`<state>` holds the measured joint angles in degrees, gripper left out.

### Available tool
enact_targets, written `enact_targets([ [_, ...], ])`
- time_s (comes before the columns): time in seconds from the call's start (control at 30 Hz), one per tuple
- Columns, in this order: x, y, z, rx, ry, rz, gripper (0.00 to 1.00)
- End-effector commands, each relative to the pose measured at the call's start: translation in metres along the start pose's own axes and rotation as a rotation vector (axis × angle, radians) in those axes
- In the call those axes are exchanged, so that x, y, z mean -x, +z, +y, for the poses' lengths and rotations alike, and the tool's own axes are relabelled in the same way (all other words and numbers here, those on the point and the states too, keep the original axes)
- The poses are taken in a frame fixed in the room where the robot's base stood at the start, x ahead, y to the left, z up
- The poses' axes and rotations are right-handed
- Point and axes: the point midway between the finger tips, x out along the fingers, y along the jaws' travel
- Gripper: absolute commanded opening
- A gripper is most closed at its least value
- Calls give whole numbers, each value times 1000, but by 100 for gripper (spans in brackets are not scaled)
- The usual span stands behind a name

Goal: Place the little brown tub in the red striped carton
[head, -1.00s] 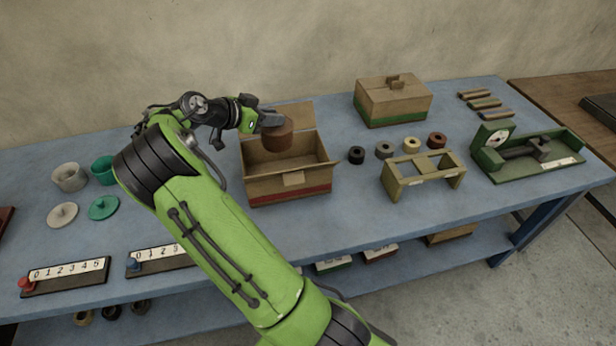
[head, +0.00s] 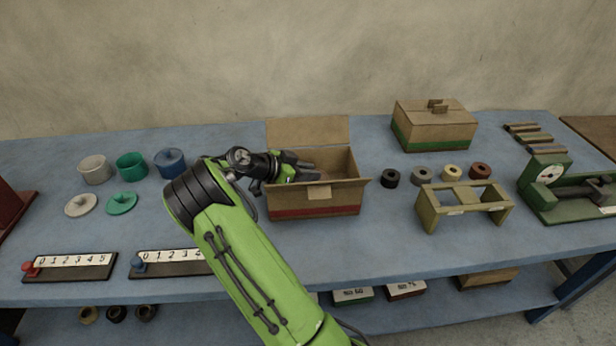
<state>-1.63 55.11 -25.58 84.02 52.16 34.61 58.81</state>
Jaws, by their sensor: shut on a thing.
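The red striped carton (head: 335,204) stands open on the blue table, with its back flap raised and a red band along its lower front. My gripper (head: 304,165) reaches in over the carton's left side, its fingers low in the opening and shut. The little brown tub cannot be made out now; the gripper and the carton's walls hide the place below the fingers. Whether the tub touches the carton's floor cannot be told.
A closed green striped carton (head: 434,128) stands at the back right. Several small rings and a wooden stand (head: 464,206) are right of the open carton. A blue pot (head: 170,162), a green pot (head: 132,165) and a white pot (head: 95,170) stand at the left.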

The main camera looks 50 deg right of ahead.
Motion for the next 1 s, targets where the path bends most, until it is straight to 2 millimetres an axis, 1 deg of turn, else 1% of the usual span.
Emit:
enact_targets([
  [0.13, 0, 1, 0, 1, -1, -4, 0],
  [0.17, 0, 1, 0, 2, -1, -4, 27],
  [0.3, 0, 1, 0, 2, -1, -4, 48],
  [0.33, 0, 1, 0, 2, -1, -4, 51],
  [0.57, 1, 0, 0, 1, -1, -3, 51],
  [0.67, 8, 0, -1, 2, -4, -3, 51],
  [0.77, 28, -1, -2, 1, -7, -3, 51],
  [0.9, 68, -3, -2, 1, -8, -1, 51],
  [1.0, 93, -2, -2, 2, -7, -1, 51],
])
